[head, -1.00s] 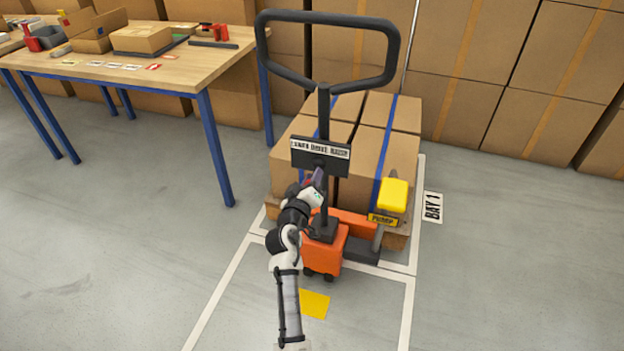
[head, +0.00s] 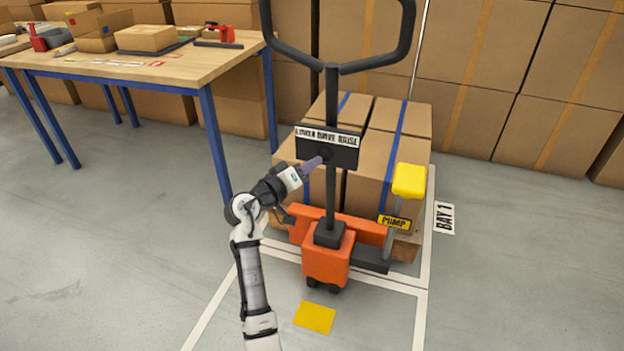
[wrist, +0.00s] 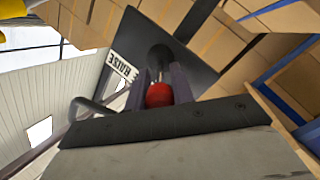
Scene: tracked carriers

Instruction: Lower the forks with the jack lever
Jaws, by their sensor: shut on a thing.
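The pallet jack (head: 325,262) is orange with a black upright and a looped black handle (head: 334,67). A black panel (head: 330,152) on the upright carries a label reading lower, drive, raise. My gripper (head: 318,163) reaches the panel's lower left part from the left. In the wrist view, my gripper (wrist: 160,88) is shut on the red knob (wrist: 159,95) of the jack lever, whose dark stem runs to the panel (wrist: 160,52). The knob is hidden in the head view. The forks are hidden under the pallet load (head: 372,165).
A yellow pump pedal (head: 409,180) stands at the jack's right. A wooden workbench (head: 150,70) with blue legs is at the back left. Stacked cartons (head: 490,75) line the back. A yellow floor mark (head: 314,318) lies in front, and the floor at left is open.

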